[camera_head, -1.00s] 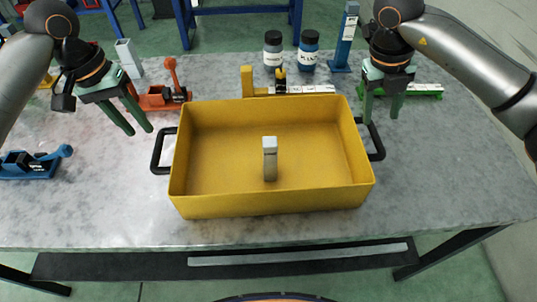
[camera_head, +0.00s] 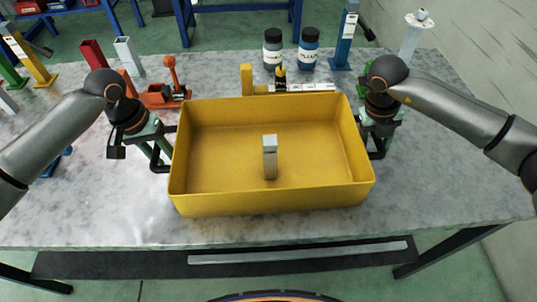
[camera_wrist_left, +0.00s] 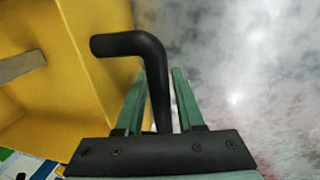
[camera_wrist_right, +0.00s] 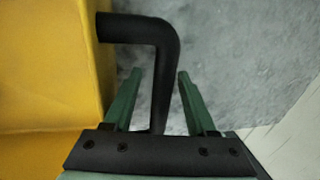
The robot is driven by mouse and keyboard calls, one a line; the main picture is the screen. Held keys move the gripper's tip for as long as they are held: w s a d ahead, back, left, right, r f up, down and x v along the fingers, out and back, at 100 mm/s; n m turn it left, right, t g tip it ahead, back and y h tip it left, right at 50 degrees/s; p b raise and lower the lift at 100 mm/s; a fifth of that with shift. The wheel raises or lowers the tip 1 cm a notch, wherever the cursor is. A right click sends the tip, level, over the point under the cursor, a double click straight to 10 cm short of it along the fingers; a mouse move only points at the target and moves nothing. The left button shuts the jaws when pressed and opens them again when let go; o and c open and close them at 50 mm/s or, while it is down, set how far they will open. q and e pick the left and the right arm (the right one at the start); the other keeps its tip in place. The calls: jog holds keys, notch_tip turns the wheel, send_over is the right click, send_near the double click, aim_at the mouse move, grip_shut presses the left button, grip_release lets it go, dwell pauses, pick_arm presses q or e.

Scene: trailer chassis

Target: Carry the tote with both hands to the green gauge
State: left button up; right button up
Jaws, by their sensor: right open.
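The yellow tote (camera_head: 270,203) stands on the table with a black handle at each end. A grey upright block (camera_head: 270,160) is inside it. My left gripper (camera_head: 160,160) is at the left handle (camera_wrist_left: 130,44), whose bar runs between its two fingers; whether they press on it is unclear. My right gripper (camera_head: 378,143) is at the right handle (camera_wrist_right: 165,60), with the bar between its parted fingers and gaps on both sides. The green gauge at the right back is largely hidden behind my right gripper and arm.
Behind the tote are a yellow fixture (camera_head: 247,80), two bottles (camera_head: 272,50) and a blue post (camera_head: 346,40). A red-orange clamp fixture (camera_head: 160,97) is at back left. A blue fixture at left is mostly hidden by my arm. The table (camera_head: 440,190) is clear at right.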

pick_arm(q)
jog(key=shift+c, duration=0.3)
pick_arm(e)
jog(key=shift+c, duration=0.3)
pick_arm(q)
grip_shut()
pick_arm(e)
jog(key=c, duration=0.6)
grip_shut()
pick_arm(q)
jog(key=shift+r, duration=0.15)
pick_arm(e)
jog(key=shift+r, duration=0.1)
